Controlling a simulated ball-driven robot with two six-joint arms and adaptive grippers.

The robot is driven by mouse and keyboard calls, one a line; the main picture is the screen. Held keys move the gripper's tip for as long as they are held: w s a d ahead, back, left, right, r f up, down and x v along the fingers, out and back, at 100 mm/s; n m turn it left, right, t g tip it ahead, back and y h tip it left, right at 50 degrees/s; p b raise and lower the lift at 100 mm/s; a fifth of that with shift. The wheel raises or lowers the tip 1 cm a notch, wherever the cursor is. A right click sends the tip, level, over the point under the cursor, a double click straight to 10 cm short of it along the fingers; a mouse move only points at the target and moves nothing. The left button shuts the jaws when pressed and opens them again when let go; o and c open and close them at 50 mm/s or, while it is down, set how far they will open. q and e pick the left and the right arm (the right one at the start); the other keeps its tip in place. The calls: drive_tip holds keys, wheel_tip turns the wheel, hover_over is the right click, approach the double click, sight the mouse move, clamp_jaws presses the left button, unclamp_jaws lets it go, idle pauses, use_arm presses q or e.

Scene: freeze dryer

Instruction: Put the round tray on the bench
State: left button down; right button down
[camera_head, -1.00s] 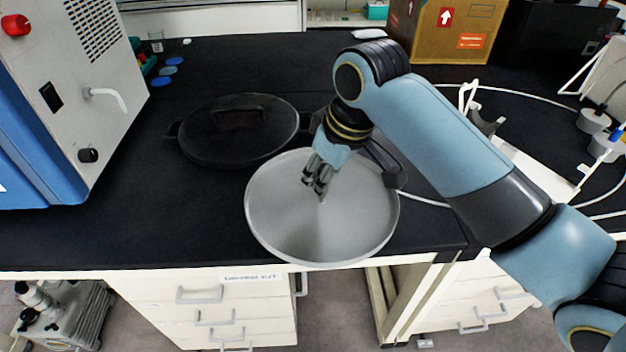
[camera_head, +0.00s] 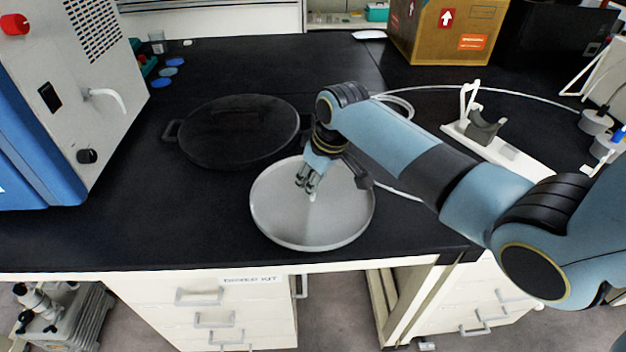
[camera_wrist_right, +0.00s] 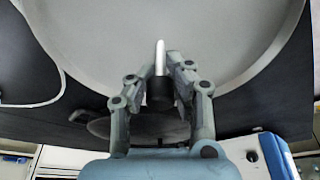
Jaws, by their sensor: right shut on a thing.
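The round grey tray (camera_head: 325,225) is at the front of the black bench top (camera_head: 130,235), right of centre in the head view. I cannot tell whether it touches the bench or hangs just above it. My right gripper (camera_head: 307,190) is over the middle of the tray, pointing down. In the right wrist view, the tray (camera_wrist_right: 215,35) fills the upper part. My left gripper is not in view.
The blue and white machine (camera_head: 75,100) stands at the left. A white stand (camera_head: 490,135) and a cable are at the right, with a cardboard box (camera_head: 448,32) behind. The front-left bench is clear.

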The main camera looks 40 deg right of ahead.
drive_tip(key=c, duration=1.2)
unclamp_jaws()
drive_tip(key=p+v, duration=0.1)
drive_tip(key=v, duration=1.1)
